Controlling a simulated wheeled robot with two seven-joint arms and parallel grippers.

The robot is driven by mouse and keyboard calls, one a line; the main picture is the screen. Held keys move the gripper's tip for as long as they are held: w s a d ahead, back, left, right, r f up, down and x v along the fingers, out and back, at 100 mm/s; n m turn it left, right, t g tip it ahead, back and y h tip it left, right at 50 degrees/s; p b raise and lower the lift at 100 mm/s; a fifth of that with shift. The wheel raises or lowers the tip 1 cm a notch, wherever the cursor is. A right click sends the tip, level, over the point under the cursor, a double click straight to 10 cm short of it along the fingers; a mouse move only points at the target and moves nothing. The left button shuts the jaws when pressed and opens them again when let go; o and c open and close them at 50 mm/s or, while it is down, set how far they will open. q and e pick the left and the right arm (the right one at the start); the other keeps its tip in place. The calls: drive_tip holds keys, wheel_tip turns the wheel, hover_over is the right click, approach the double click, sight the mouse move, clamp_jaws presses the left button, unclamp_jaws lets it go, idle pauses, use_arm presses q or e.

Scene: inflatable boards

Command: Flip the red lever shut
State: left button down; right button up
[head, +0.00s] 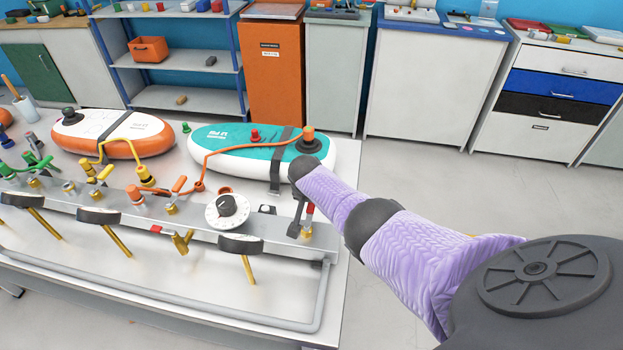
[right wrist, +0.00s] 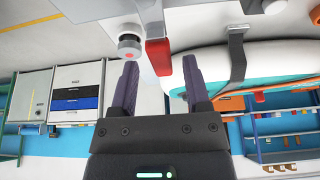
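The red lever (head: 310,211) is at the right end of the grey metal rail, above a brass valve fitting (head: 306,232). My right gripper (head: 300,212) reaches over the rail end and partly hides the lever. In the right wrist view the red lever (right wrist: 158,57) shows between the tips of my right gripper (right wrist: 161,66). The fingers are apart, with gaps visible on both sides of the lever, so it is not clamped. My left gripper is not in view.
A white dial (head: 227,211) and several orange, yellow and green valves stand left along the rail (head: 170,222). A teal inflatable board (head: 235,142) and an orange board (head: 110,140) lie behind. Floor (head: 440,190) is clear right of the table.

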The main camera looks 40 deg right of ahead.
sight(310, 209)
drive_tip(key=p+v, duration=0.5)
drive_tip(key=shift+w+r, duration=0.15)
drive_tip(key=shift+r, duration=0.05)
drive_tip(key=p+v, duration=0.3)
drive_tip(key=v, duration=0.1)
drive_tip(key=shift+s+a+r, duration=0.2)
drive_tip(key=shift+s+r, duration=0.05)
drive_tip(key=shift+s, duration=0.05)
